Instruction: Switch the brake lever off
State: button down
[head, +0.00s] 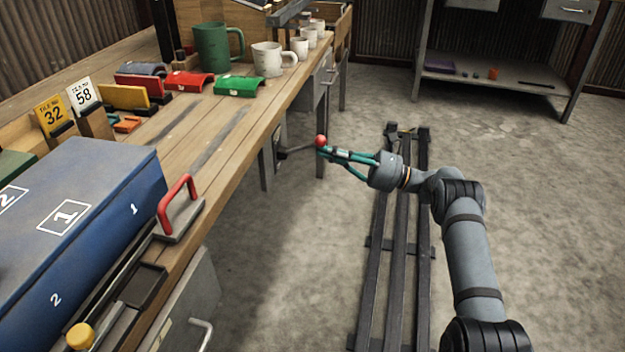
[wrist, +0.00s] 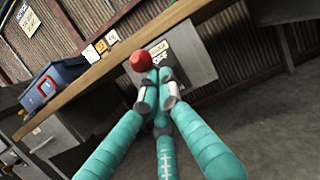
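The brake lever is a dark rod with a red ball knob (head: 321,141), sticking out nearly level from a mount beneath the bench's front edge. The knob also shows in the wrist view (wrist: 140,61), just past my fingertips. My gripper (head: 327,152) has teal fingers drawn together, with their tips right beside the knob. The wrist view also shows the gripper (wrist: 158,90) with its tips gathered close. The knob is not enclosed by the fingers. The lever rod is hidden in the wrist view, and I cannot tell if the tips touch the knob.
The wooden bench (head: 225,125) runs along the left, holding a blue box (head: 75,215), a red handle (head: 177,203), colored covers and mugs. A dark floor rail (head: 395,250) lies under my arm. Shelving (head: 500,80) stands at the back right. Open floor lies between bench and rail.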

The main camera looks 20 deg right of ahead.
jog(key=s+d+f+b, duration=0.2)
jog(key=s+d+f, duration=0.1)
jog(key=d+f, duration=0.4)
jog(key=shift+s+d+b, duration=0.3)
jog(key=shift+s+d, duration=0.1)
jog(key=shift+d, duration=0.3)
jog(key=shift+a, duration=0.1)
dwell(0.3)
